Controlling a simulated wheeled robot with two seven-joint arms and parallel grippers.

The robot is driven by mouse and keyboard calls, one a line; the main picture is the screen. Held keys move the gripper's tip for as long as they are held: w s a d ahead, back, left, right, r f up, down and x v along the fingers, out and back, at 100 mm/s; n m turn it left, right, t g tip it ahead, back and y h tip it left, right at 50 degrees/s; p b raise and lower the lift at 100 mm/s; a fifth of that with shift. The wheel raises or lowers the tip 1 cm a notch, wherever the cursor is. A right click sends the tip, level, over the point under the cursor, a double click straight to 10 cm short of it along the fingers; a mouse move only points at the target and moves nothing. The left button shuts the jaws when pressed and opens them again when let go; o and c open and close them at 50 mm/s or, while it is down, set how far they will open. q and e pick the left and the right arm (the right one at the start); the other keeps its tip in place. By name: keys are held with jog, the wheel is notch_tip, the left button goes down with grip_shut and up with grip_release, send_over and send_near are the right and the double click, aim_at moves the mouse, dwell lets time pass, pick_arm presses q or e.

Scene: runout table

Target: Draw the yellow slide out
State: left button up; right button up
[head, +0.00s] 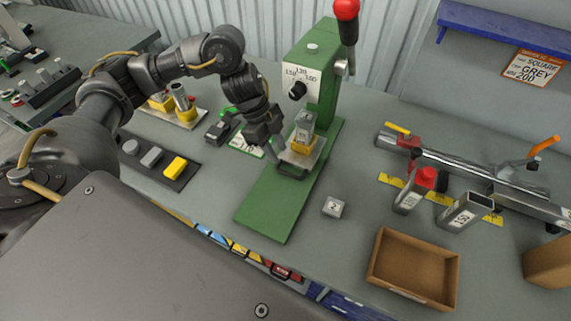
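The green press (318,75) stands at the middle back, with a red-knobbed lever and a long green base. On its base is a slide with a pale plate (313,158) and a yellow nest (298,147). A grey block (305,122) stands upright in the nest. A dark handle (291,171) shows at the slide's front edge. My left gripper (268,153) points down just left of the slide, close to its handle; contact and finger gap cannot be made out. My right gripper is out of view.
A small numbered cube (333,207) lies right of the press base. An empty brown tray (413,268) is at front right. A rail fixture (470,170) and labelled blocks are on the right. A dark strip with a yellow block (175,167) lies left. The green base's front is clear.

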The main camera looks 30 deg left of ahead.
aim_at(288, 173)
pick_arm(q)
jog(key=x, duration=0.7)
jog(key=shift+s+f+p, duration=0.1)
jog(key=shift+s+p, duration=0.1)
jog(key=shift+p, duration=0.2)
jog(key=shift+c, duration=0.2)
grip_shut()
